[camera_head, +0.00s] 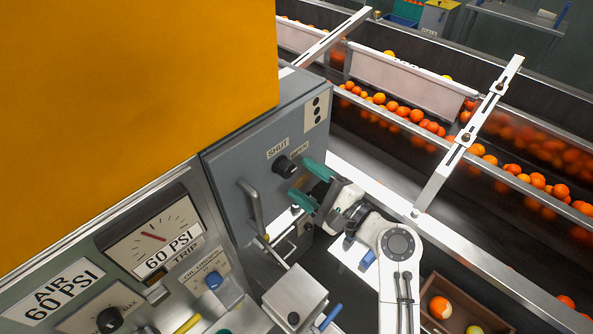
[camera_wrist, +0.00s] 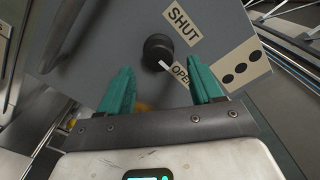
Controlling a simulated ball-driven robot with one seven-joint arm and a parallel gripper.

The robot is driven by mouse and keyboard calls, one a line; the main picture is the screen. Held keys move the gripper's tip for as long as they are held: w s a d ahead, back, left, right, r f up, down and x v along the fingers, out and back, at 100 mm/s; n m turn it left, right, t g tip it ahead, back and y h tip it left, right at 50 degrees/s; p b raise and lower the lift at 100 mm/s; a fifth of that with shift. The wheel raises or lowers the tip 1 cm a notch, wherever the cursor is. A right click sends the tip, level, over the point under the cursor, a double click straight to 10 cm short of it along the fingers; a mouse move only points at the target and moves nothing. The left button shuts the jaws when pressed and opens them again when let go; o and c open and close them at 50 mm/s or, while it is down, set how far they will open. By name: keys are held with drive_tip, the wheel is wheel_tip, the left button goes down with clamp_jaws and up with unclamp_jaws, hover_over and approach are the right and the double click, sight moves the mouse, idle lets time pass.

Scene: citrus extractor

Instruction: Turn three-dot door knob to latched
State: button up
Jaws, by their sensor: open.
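The grey door (camera_head: 232,172) carries a three-dot plate (camera_head: 317,107) near its upper right corner, also in the wrist view (camera_wrist: 242,68). The black round knob (camera_head: 284,168) sits on this door, with SHUT and OPEN labels beside it. In the wrist view the knob (camera_wrist: 157,48) has a white pointer mark directed towards the OPEN label (camera_wrist: 181,74). My gripper (camera_head: 299,178) is open, its teal fingers pointing at the door. In the wrist view the fingers (camera_wrist: 160,70) stand apart, with the knob just beyond the gap between their tips. Nothing is held.
A bar handle (camera_head: 251,207) stands out from the door, left of the knob. The gauge panel (camera_head: 153,238) is at lower left, under a large orange housing (camera_head: 130,90). Conveyors with oranges (camera_head: 410,115) run at right. A brown crate (camera_head: 455,308) stands at lower right.

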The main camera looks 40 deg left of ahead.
sight(291, 172)
drive_tip(key=shift+a, duration=1.55)
drive_tip(key=c, duration=1.1)
